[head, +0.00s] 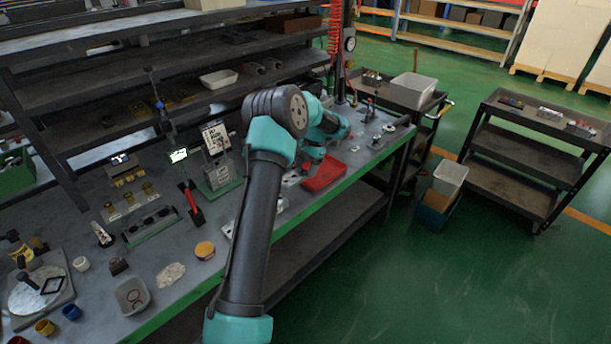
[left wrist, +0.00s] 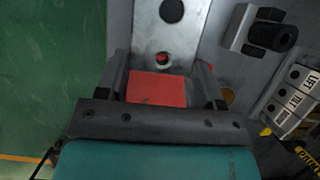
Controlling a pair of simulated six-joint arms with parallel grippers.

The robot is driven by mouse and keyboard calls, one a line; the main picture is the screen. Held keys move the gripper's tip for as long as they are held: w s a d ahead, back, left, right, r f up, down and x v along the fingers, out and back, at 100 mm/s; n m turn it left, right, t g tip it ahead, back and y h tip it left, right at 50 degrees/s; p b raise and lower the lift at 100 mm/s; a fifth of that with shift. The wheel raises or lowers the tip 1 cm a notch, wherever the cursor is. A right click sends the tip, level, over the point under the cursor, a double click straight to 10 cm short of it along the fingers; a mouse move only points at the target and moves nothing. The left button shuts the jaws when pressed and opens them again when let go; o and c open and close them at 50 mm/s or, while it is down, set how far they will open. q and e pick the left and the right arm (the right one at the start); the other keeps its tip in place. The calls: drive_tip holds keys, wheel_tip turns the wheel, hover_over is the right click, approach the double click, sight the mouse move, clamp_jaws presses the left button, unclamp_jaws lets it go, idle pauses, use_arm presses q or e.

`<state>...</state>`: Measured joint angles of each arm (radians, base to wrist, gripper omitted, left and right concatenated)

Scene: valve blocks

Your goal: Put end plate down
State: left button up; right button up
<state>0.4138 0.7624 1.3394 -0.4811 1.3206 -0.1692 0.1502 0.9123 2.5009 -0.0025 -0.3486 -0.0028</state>
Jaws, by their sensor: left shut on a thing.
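My left gripper (left wrist: 160,84) is shut on a piece that I take to be the end plate; the fingers and wrist hide much of the grip. A flat red surface (left wrist: 158,90) shows between the fingers in the left wrist view. I cannot tell whether it is the held piece or the red tray below. A pale grey plate with round holes (left wrist: 186,38) extends ahead of the fingertips; I cannot tell whether they touch it. In the head view my left arm bends over the bench, with the gripper mostly hidden, near the red tray (head: 326,175). My right gripper is not in view.
The bench (head: 215,268) ends at a green front edge, with open floor beyond. A dark cylindrical part (left wrist: 274,36) and a labelled block (left wrist: 296,98) stand to the right in the left wrist view. Small parts crowd the bench's left half. Carts (head: 545,180) stand at right.

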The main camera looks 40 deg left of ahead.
use_arm(q)
drive_tip(key=shift+f, duration=1.7)
drive_tip(key=shift+f, duration=0.6)
drive_tip(key=o, duration=1.1)
drive_tip(key=shift+r, duration=0.45)
drive_tip(key=v, duration=1.2)
drive_tip(key=shift+r, duration=0.2)
drive_tip(key=shift+s, duration=0.1)
